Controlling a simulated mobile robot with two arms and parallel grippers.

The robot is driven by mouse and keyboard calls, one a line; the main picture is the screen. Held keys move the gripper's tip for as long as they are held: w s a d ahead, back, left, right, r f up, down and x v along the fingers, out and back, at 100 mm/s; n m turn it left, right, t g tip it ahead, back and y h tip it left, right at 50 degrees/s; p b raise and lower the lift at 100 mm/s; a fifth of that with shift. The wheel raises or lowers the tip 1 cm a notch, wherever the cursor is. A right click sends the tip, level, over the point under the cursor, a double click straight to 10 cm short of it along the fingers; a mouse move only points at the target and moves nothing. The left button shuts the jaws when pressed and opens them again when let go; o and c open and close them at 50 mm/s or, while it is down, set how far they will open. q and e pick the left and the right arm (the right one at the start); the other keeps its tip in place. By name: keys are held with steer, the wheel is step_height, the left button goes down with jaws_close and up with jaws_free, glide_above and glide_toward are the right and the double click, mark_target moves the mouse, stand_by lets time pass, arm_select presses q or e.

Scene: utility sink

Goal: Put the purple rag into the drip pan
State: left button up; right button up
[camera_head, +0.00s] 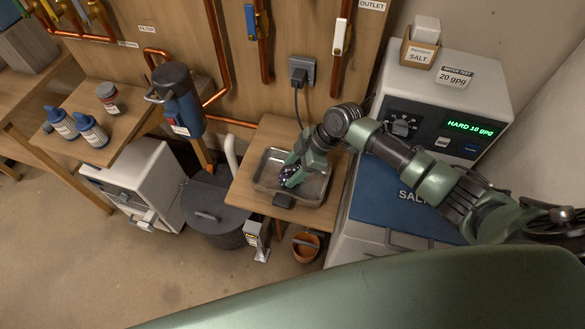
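The drip pan (316,188) is a shallow metal tray on a small wooden shelf in the middle of the head view. My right arm reaches in from the right, and my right gripper (287,178) points down inside the pan's outline. A small dark bluish-purple patch shows at its fingertips. I cannot tell whether this is the purple rag or part of the gripper, and the fingers are too small to read as open or shut. No rag shows clearly anywhere else. My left gripper is not in view.
A dark block (284,200) sits at the pan's front edge. A blue canister (178,103) hangs left of the shelf, above a dark round bin (212,212). The softener cabinet (450,95) stands right. A copper-coloured bucket (305,247) is below. Bottles (92,130) stand on the left shelf.

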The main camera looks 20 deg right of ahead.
steer(key=shift+o, duration=1.2)
step_height(320, 180, up, 7)
steer(key=p, duration=0.6)
